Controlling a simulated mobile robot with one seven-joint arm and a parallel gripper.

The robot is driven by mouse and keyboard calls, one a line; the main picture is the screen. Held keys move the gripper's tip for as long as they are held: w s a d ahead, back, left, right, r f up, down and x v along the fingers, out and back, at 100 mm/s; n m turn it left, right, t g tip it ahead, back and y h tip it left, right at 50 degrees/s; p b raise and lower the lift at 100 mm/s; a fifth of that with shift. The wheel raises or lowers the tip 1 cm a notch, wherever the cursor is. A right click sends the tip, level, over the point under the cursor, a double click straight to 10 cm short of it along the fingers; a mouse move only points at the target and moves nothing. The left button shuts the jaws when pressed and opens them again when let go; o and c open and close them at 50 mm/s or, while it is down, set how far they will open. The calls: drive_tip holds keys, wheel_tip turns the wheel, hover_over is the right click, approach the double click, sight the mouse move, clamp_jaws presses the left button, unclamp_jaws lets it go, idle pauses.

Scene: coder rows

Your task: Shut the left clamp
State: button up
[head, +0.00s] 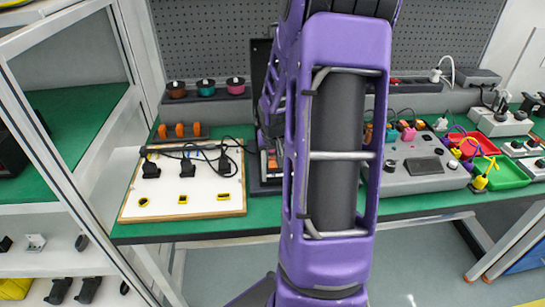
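A white board with a wooden edge (215,199) lies on the green bench top at left. My gripper does not show.
Three coloured spools (206,87) sit on a rear ledge, with orange pieces (180,130) below. Right of my arm are a grey control box (412,178), a green tray (508,174), a red tray and cables. A shelf rack with a metal frame (55,150) stands at left.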

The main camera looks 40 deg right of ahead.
clamp_jaws()
drive_tip(key=shift+r, duration=0.1)
drive_tip(key=shift+r+p, duration=0.15)
drive_tip(key=shift+p, duration=0.55)
drive_tip(key=g+p, duration=0.1)
drive_tip(key=p, duration=0.1)
drive_tip(key=shift+w+d+r+y+p, duration=0.1)
drive_tip(key=shift+w+r+y+p, duration=0.1)
drive_tip(key=shift+y+p, duration=0.2)
drive_tip(key=g+p, duration=0.1)
drive_tip(key=g+y+p, duration=0.1)
drive_tip(key=p, duration=0.1)
drive_tip(key=shift+w+d+f, duration=0.15)
drive_tip(key=shift+w+f, duration=0.05)
drive_tip(key=shift+w, duration=0.05)
drive_tip(key=shift+w+d+f+g+y+p, duration=0.15)
drive_tip(key=shift+f+g+y+p, duration=0.15)
drive_tip(key=shift+g+y+p, duration=0.35)
